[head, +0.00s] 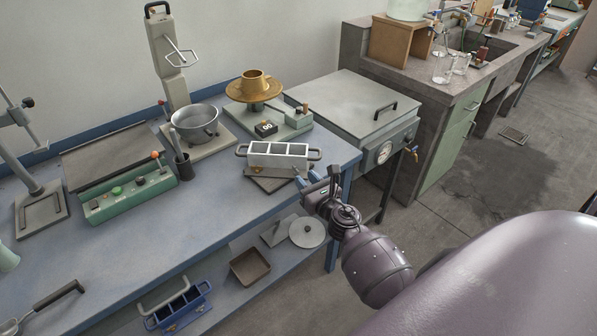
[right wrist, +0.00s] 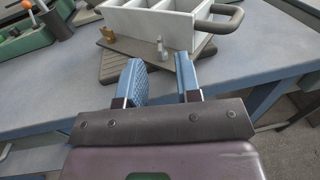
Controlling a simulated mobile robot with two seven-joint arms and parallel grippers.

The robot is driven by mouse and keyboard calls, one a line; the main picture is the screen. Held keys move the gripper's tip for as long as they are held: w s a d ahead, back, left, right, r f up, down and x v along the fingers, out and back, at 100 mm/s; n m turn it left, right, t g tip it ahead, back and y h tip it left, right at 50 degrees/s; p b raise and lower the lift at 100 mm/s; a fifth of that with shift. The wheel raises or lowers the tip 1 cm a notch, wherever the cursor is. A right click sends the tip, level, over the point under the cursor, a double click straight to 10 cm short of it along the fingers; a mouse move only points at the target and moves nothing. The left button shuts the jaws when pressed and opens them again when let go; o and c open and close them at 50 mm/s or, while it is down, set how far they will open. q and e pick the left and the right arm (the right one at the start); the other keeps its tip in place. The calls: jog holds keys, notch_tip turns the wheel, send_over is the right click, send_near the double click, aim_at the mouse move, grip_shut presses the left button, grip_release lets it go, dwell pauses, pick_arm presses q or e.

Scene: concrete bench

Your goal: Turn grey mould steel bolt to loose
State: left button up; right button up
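The grey mould (head: 278,149), a pale three-compartment box with dark end handles, sits on a dark base plate near the bench's right end. It fills the top of the right wrist view (right wrist: 140,22). Its small steel bolt (right wrist: 161,47) stands upright at the mould's near side. A brass fitting (right wrist: 107,35) shows left of it. My right gripper (head: 305,181) is at the bench's front edge, just in front of the mould. In the right wrist view its blue fingers (right wrist: 159,75) are apart with nothing between them; the bolt lies beyond the tips, not touched. My left gripper is not in view.
A blue mould (head: 178,306) is on the lower shelf. Bare bench lies left of the grey mould.

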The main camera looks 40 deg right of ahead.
aim_at(296, 171)
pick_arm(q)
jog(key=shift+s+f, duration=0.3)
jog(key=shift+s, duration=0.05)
pick_arm(e)
jog(key=shift+w+d, duration=0.15)
jog(key=shift+w, duration=2)
jog(key=shift+c, duration=0.4)
grip_shut()
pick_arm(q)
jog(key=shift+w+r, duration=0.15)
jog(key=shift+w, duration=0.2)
